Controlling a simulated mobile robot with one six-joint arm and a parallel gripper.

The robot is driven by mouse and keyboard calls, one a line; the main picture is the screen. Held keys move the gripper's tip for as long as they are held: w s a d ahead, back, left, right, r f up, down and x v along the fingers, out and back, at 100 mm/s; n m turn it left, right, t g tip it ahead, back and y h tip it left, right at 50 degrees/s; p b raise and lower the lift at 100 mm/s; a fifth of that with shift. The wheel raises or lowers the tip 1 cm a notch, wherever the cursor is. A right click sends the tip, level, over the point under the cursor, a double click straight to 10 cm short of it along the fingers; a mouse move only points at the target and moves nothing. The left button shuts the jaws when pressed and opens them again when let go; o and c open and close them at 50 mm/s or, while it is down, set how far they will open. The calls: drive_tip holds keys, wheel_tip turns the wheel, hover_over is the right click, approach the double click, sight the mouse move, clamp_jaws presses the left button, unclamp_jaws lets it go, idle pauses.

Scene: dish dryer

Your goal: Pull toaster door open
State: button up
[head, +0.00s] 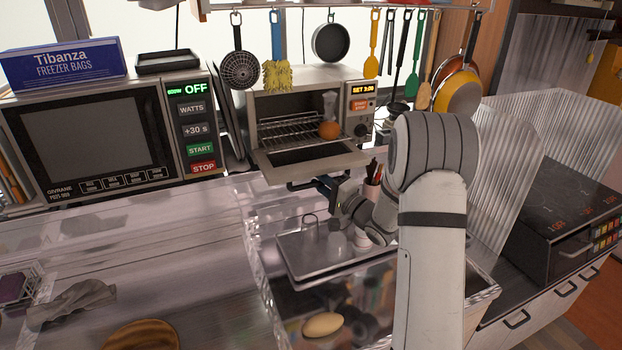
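The toaster (262,108) stands on the counter at the back middle in the head view. Its door (300,158) is swung down and out from the front, so the inside shows. A wire rack and a round orange-brown item (328,130) are visible in the toaster; a pale shape stands behind the item. My gripper (316,186) is low in front of the door, at or close to its dark handle (300,185). I cannot tell whether the fingers touch the handle or are closed on it. My arm hides part of the area to the right.
A microwave (85,138) stands left of the toaster, and utensils hang above it. A cup of pens (372,182) is close beside my gripper. A metal lid or tray (315,258) lies below my wrist. A clear ribbed panel (500,150) stands at right. The left counter is partly clear.

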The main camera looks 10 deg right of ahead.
drive_tip(key=shift+w+a, duration=0.3)
drive_tip(key=shift+w, duration=0.15)
clamp_jaws()
drive_tip(key=shift+r, duration=0.1)
